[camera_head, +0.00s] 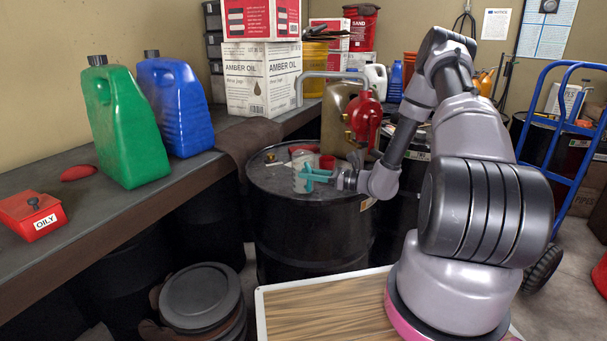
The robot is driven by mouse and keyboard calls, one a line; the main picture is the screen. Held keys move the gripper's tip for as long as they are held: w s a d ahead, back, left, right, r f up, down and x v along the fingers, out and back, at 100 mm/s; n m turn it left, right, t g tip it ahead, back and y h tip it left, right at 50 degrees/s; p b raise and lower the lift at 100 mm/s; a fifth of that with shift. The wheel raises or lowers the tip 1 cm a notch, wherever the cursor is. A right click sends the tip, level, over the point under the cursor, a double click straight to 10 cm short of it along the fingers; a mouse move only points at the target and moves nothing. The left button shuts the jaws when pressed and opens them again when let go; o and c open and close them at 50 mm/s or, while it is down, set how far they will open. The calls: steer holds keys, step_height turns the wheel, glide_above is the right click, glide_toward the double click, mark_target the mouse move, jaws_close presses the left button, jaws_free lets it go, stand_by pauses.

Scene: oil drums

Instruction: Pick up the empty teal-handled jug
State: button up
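A small pale, see-through jug (301,173) stands on top of a black oil drum (300,225), near the middle of the view. A teal part, which looks like its handle (318,175), is on its right side, facing my arm. My gripper (335,179) is at the right of the jug, level with the teal part and very close to it or touching it. The fingers are too small and mixed with the teal shape to tell whether they are closed on it. I cannot make out what is inside the jug.
On the drum top, a red cup (327,162) and a tan can (343,115) stand behind the jug. A red round container (366,118) is close to my forearm. Green (125,125) and blue (178,108) jugs stand on the left bench (110,215).

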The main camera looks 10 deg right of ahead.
jaws_close()
stand_by(1.4)
